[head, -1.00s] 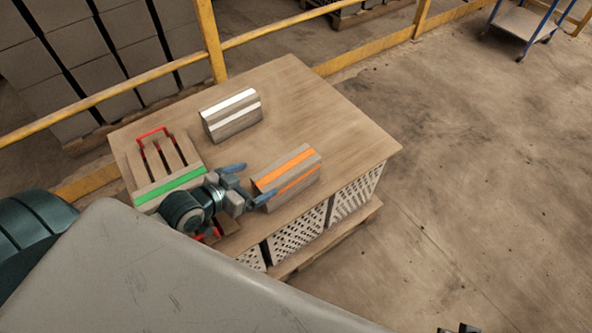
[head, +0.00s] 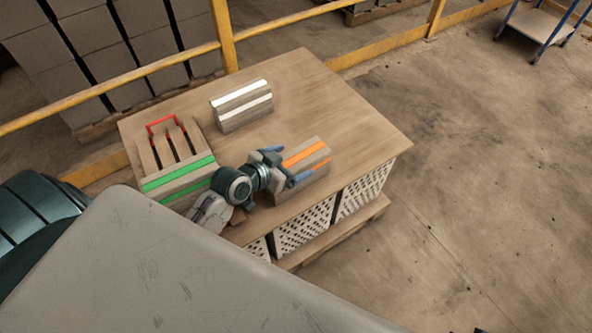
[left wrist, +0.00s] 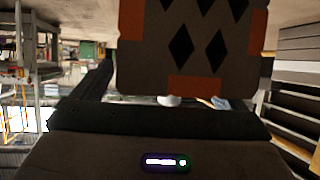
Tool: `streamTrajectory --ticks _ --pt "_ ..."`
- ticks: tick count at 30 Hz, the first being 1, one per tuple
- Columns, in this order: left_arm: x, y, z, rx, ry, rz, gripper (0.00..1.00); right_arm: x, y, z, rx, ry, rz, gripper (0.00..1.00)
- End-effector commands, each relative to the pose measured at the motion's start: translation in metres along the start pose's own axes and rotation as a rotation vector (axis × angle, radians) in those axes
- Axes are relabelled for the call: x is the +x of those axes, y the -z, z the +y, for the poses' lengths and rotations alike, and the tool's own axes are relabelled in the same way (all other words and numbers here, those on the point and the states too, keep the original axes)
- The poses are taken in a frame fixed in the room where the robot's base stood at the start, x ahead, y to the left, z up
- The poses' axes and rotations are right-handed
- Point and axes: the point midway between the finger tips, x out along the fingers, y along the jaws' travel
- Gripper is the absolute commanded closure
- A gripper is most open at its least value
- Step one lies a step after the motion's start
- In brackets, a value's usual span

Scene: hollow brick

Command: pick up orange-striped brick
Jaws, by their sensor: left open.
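The orange-striped brick (head: 309,160) lies on the wooden table near its front edge, grey-brown with orange bands. My left gripper (head: 288,164) is open at the brick's left end, with one blue fingertip toward its back side and one in front of its near face. I cannot tell whether they touch it. The gripper hides the brick's left part. In the left wrist view the brick's end face (left wrist: 185,50) shows close up, with diamond-shaped holes and orange patches. A dark sliver at the bottom edge of the head view may be my right gripper.
A white-striped brick (head: 241,105) stands farther back. The table (head: 345,120) is clear at the right. A yellow rail (head: 110,86) runs behind.

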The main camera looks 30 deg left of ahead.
Motion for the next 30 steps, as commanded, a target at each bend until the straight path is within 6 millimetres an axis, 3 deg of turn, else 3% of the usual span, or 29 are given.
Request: streamTrajectory --ticks 4,18,30 --pt "-0.0004 0.0000 0.0000 0.000 0.000 0.000 0.07 -0.0001 -0.0005 0.0000 0.000 0.000 -0.001 0.64" --pt "-0.0005 -0.0004 -0.0001 -0.001 0.000 -0.001 0.99 0.0015 -0.0014 0.0002 -0.001 0.000 -0.005 0.64" --pt "-0.0029 0.0063 -0.0003 0.002 0.001 0.005 1.00 0.0005 -0.0004 0.0004 -0.001 0.000 -0.004 0.64"
